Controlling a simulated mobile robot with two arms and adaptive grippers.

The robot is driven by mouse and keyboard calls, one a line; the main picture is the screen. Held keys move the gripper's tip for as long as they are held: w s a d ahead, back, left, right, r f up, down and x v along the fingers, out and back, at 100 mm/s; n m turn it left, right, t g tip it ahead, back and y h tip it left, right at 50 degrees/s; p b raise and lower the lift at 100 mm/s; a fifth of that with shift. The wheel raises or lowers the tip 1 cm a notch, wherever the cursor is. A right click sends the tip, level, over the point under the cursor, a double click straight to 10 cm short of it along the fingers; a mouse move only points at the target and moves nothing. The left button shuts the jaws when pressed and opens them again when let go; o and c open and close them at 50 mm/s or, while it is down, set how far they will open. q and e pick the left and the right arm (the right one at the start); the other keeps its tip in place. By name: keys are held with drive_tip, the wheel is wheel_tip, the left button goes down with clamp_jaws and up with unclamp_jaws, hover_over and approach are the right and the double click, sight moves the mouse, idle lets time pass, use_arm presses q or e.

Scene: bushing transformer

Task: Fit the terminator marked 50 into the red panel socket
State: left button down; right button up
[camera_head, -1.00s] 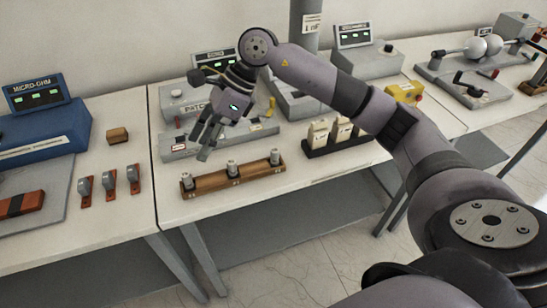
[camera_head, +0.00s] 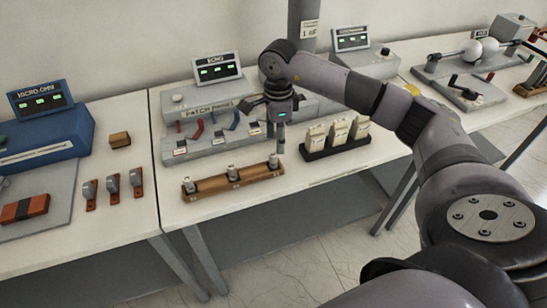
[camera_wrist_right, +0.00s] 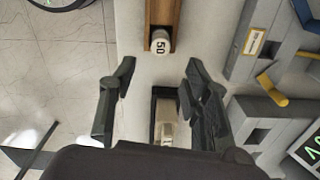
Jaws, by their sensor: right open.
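The terminator marked 50 (camera_wrist_right: 160,44) is a pale cylinder in the end of the wooden rack (camera_wrist_right: 163,14). In the head view it appears to be the rightmost terminator (camera_head: 273,161) of three in the rack (camera_head: 211,186). My right gripper (camera_head: 281,146) is above and just beyond that end of the rack. My left gripper is not in view.
A dark tray (camera_head: 338,152) of cream blocks stands right of the rack. A blue micro-ohm meter (camera_head: 45,140), a small wooden block (camera_head: 120,139) and several levers (camera_head: 112,187) are on the left table. Bare tabletop lies in front of the rack.

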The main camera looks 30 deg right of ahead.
sight(273, 154)
drive_tip(key=shift+f, duration=0.65)
drive_tip(key=shift+a+f+p, duration=0.2)
drive_tip(key=shift+f+p, duration=0.05)
drive_tip(key=shift+p, duration=0.15)
drive_tip(key=f+p, duration=0.1)
drive_tip(key=a+f+p, duration=0.1)
drive_tip(key=f, duration=0.1)
drive_tip(key=shift+w+f, duration=0.1)
drive_tip(key=shift+f, duration=0.75)
drive_tip(key=shift+c, duration=0.6)
clamp_jaws()
